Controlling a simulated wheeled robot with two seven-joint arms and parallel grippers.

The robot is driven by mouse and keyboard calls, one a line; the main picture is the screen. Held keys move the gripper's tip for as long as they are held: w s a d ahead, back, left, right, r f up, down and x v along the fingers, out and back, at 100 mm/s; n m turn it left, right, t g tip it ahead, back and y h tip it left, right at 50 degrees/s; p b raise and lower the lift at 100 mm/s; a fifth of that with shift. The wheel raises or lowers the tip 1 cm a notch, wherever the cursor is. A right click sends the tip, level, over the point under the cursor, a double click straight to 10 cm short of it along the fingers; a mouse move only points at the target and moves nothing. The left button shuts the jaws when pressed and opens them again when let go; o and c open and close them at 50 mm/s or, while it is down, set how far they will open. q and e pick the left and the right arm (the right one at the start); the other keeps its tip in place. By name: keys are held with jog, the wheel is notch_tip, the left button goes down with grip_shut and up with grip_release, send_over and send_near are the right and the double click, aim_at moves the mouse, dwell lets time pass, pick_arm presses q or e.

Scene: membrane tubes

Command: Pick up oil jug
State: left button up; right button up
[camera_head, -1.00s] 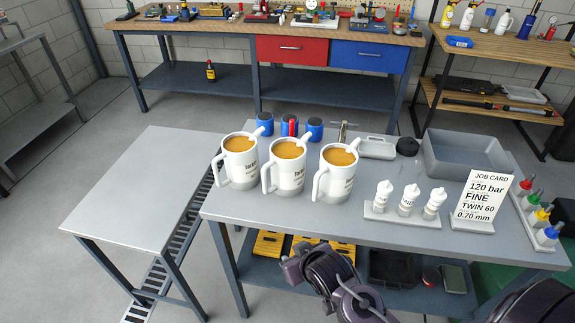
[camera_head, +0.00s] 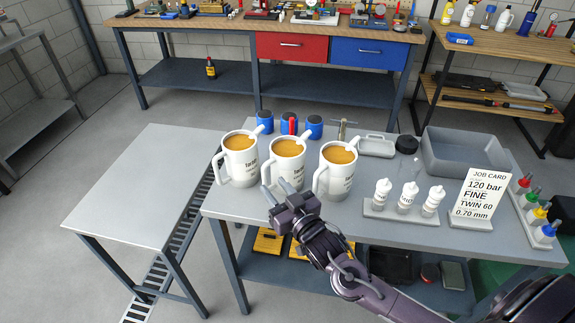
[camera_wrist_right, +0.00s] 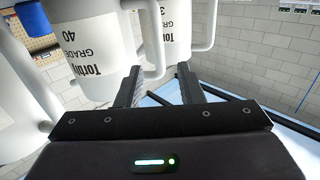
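Three white oil jugs with amber oil, handles and spouts stand upright in a row on the grey table: left jug (camera_head: 239,165), middle jug (camera_head: 284,168), right jug (camera_head: 335,178). My right gripper (camera_head: 276,188) is open and empty, in front of the middle jug at the table's front edge. In the right wrist view, the two fingers (camera_wrist_right: 159,84) are spread, and a jug marked 40 (camera_wrist_right: 93,48) fills the upper left. Its handle (camera_wrist_right: 155,45) lies just beyond the fingertips; touching cannot be told. Another jug (camera_wrist_right: 174,30) stands beyond. My left gripper is out of view.
A rack of white bottles (camera_head: 401,216), a job card (camera_head: 472,198), a grey bin (camera_head: 430,160) and coloured nozzles (camera_head: 538,218) lie to the right. A bare side table (camera_head: 140,190) stands left, across a gap.

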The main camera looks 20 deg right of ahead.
aim_at(266, 174)
jog(key=w, duration=0.1)
jog(key=w+p, duration=0.1)
jog(key=w, duration=0.3)
jog(key=shift+w+a+r+p, duration=0.2)
jog(key=shift+a+r+p, duration=0.15)
jog(key=shift+w+a+f, duration=0.1)
jog(key=shift+w+f, duration=0.05)
jog(key=shift+w, duration=0.35)
grip_shut()
